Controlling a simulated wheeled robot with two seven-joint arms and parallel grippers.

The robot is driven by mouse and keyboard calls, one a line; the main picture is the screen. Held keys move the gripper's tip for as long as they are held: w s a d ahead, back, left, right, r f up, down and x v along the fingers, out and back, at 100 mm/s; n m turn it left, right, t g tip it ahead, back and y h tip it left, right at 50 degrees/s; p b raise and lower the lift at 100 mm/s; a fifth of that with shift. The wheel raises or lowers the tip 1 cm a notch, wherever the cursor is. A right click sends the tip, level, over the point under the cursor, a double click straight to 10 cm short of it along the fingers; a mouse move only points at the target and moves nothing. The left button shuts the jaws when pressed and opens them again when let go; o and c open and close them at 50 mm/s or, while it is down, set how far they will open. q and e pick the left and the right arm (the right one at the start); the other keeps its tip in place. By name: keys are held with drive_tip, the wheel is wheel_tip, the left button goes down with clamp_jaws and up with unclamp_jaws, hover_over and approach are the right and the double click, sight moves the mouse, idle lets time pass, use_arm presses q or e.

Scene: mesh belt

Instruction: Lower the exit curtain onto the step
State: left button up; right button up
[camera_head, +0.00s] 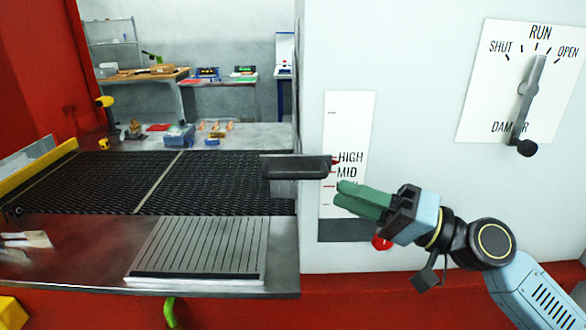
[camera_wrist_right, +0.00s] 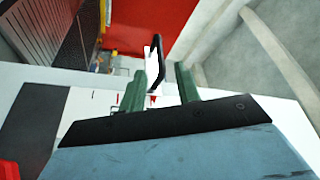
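The scale reads HIGH and MID; a lower label is mostly hidden by my gripper. A small bit of red shows at the bar's right end by HIGH. I cannot make out a curtain sheet below the bar. My right gripper (camera_head: 338,190) has green fingers just below and right of the bar, apart from it in the head view. In the right wrist view its fingers (camera_wrist_right: 162,78) are apart, with a black bent bar (camera_wrist_right: 157,66) beyond them. My left gripper is not in view.
A black mesh belt (camera_head: 110,180) runs left of the panel. A ribbed metal plate (camera_head: 200,247) lies on the steel ledge in front. A damper dial (camera_head: 522,80) with a lever is at upper right. A red knob (camera_head: 381,243) sits below my right gripper.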

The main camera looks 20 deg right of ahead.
sight(293, 176)
drive_tip(key=p+x, duration=0.4)
drive_tip(key=x, duration=0.5)
drive_tip(key=shift+r, duration=0.1)
drive_tip(key=shift+w+a+p, duration=0.3)
drive_tip(key=shift+a, duration=0.05)
clamp_jaws()
